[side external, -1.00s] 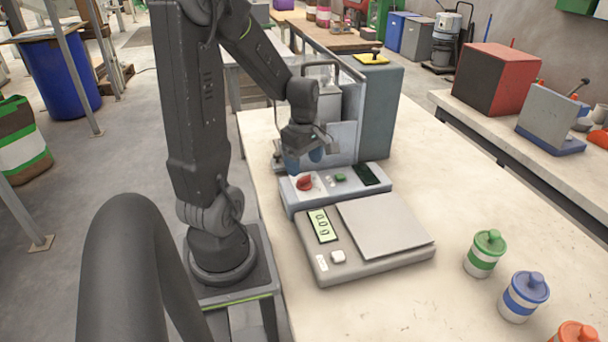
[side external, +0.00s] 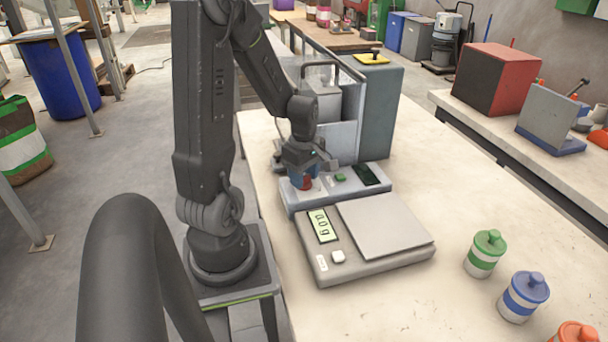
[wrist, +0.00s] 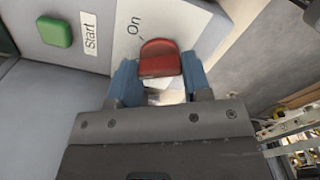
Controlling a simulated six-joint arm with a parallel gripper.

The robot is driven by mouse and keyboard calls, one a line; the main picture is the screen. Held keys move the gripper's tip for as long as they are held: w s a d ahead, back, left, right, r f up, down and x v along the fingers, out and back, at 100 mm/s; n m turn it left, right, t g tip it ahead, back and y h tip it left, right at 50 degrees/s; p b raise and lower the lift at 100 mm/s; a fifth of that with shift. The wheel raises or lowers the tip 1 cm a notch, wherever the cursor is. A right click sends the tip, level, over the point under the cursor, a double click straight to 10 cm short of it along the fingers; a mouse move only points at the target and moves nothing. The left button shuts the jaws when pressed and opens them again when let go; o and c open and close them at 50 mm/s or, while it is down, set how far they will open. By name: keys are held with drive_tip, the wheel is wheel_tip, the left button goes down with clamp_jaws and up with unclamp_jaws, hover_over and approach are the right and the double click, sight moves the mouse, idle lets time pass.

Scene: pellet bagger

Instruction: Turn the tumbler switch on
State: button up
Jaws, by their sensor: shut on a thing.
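In the side view my gripper (side external: 303,178) is over the left end of the control box and a bit of the red knob shows between the fingers. The rest of the knob is hidden there.
A green button marked "Start" (wrist: 54,31) sits beside the switch. A scale (side external: 365,240) with a lit display stands in front of the box, and a grey machine cabinet (side external: 380,110) behind. Lidded jars (side external: 485,252) stand at the right.

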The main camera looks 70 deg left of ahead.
drive_tip(key=c, duration=0.3)
drive_tip(key=shift+m, duration=0.3)
drive_tip(key=m, duration=1.1)
drive_tip(key=shift+m, duration=0.3)
idle(0.4)
drive_tip(key=o, duration=0.9)
